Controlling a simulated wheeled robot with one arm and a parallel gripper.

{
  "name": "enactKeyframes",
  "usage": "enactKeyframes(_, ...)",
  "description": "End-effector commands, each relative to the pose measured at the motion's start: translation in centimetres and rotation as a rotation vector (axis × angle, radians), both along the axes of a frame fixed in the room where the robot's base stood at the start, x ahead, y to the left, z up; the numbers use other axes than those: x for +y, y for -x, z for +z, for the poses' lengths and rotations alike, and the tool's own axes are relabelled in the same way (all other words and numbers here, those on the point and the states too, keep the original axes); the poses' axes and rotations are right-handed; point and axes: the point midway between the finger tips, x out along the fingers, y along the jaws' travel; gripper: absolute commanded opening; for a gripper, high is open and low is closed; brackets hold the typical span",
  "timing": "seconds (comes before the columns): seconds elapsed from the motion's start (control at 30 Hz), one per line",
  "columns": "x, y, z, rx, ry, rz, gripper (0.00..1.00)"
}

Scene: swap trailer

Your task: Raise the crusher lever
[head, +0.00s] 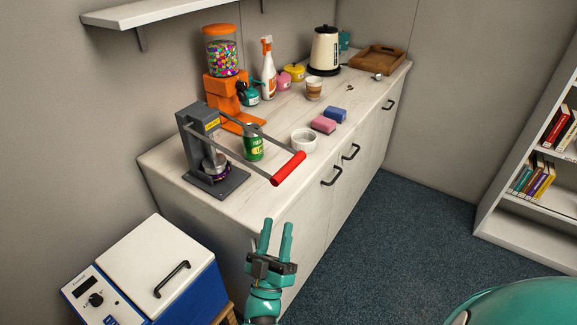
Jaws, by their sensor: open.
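The can crusher (189,146) is a dark grey press standing upright at the near left end of the countertop. Its lever (246,157) is a pair of grey bars ending in a red handle (288,169), which points right and slightly down toward the counter's front edge. A purple can end (214,167) shows low in the crusher. A green can (253,146) stands beside the lever, partly behind its bars. My gripper (276,237) is in front of the cabinet, below the red handle and apart from it. Its two teal fingers point up, open and empty.
A white bowl (304,141), pink and blue sponges (323,125) and a cup (314,88) lie right of the lever. An orange candy dispenser (222,75) stands behind it. A blue and white box (150,265) is at lower left. Blue carpet (400,240) is free at right.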

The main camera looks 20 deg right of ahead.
Motion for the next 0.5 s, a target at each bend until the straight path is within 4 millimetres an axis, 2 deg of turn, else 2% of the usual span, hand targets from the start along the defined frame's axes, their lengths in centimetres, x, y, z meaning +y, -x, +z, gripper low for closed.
enactKeyframes(0.1, -1.0, -1.5, 2.0, -0.010, -0.001, -0.002, 0.43)
enactKeyframes(0.5, -4.3, -6.4, 7.2, -0.008, -0.002, -0.004, 0.43)
